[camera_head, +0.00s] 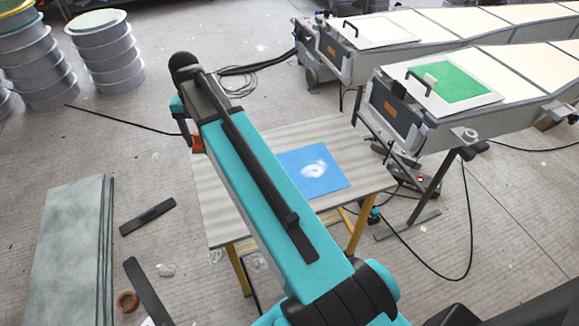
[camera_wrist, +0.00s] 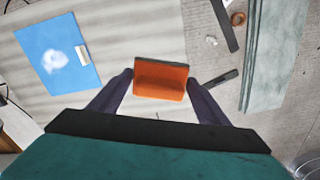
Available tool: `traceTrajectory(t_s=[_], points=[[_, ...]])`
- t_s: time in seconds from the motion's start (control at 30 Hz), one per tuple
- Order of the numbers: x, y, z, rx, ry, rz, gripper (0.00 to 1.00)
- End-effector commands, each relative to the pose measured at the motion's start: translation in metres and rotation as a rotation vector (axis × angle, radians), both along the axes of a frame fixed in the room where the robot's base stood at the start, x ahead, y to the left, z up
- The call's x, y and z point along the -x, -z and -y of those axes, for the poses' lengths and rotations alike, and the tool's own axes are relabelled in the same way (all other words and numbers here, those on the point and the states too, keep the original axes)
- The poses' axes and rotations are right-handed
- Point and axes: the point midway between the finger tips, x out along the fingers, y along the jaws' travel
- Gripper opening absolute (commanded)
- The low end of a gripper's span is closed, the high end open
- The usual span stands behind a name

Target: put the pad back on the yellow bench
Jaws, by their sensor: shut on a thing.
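An orange block, which looks like the pad (camera_wrist: 161,79), is between the two dark fingers of my gripper (camera_wrist: 160,90) in the wrist view. My gripper is shut on it. In the head view the orange pad (camera_head: 197,144) shows in part beside my arm, at the far left corner of the bench. The bench (camera_head: 222,200) has a pale grey striped top and yellow legs. The bench top (camera_wrist: 140,35) lies behind the pad in the wrist view. I cannot tell the gap between them. My arm hides the middle of the bench in the head view.
A blue sheet (camera_head: 328,172) with a white patch lies on the bench; a small pale block (camera_wrist: 82,54) is at its edge. Bare top surrounds the sheet. Long moulds (camera_head: 520,70) stand at the right. Grey-green panels (camera_head: 70,240) and dark strips (camera_head: 148,216) are at the left.

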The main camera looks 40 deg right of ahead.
Motion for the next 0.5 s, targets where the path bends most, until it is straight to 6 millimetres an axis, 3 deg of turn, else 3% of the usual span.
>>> traceTrajectory(t_s=[0.1, 0.5], points=[[0.009, 0.01, 0.037, -0.001, 0.072, -0.001, 0.49], [0.049, 0.04, 0.147, -0.001, 0.296, -0.001, 0.49]])
